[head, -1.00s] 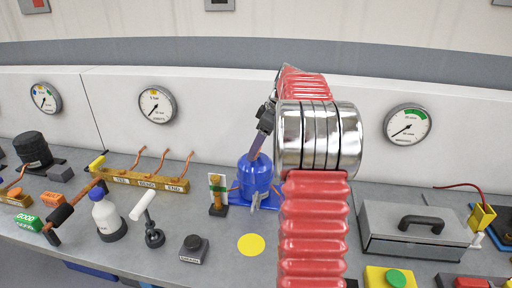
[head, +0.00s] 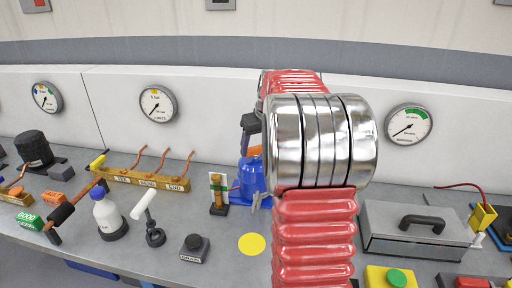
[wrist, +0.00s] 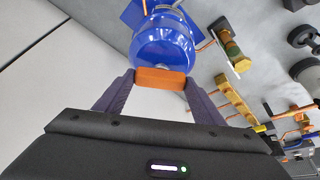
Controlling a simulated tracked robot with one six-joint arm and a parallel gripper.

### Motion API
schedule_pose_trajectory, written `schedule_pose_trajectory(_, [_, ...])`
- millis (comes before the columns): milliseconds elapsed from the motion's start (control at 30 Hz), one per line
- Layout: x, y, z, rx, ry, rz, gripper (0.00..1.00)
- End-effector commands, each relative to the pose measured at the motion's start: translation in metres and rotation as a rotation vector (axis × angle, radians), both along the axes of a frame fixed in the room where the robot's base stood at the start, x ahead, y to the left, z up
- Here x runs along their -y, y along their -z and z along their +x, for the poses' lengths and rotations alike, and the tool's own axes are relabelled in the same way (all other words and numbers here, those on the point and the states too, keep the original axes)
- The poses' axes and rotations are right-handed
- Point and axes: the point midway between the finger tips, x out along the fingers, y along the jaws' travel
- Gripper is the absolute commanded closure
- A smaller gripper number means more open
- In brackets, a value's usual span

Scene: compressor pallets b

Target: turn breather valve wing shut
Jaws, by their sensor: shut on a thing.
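The blue compressor (head: 253,178) stands on the bench in the head view, its right side hidden by my arm. It also shows in the wrist view (wrist: 163,45). An orange bar (wrist: 160,78), which looks like the breather valve wing, is at the compressor's end between my fingertips. My gripper (wrist: 160,83) is shut on this bar, one finger at each end. In the head view my gripper (head: 252,140) is above the compressor, partly hidden by my arm. A small grey metal fitting (head: 259,199) sticks out at the compressor's lower front.
A small post with a green-and-white tag (head: 218,192) stands close left of the compressor. A brass manifold with copper tubes (head: 140,179) lies farther left. A grey lidded box (head: 415,232) is to the right. The bench around the yellow disc (head: 251,244) is clear.

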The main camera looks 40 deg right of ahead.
Motion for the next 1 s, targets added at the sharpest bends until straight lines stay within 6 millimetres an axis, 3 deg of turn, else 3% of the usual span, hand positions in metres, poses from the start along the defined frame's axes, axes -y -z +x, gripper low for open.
schedule_pose_trajectory(700, [-0.0039, 0.0004, 0.0014, -0.003, 0.5, -0.001, 0.6])
schedule_pose_trajectory(1000, [-0.0041, 0.0009, 0.0014, -0.005, 0.628, -0.001, 0.6])
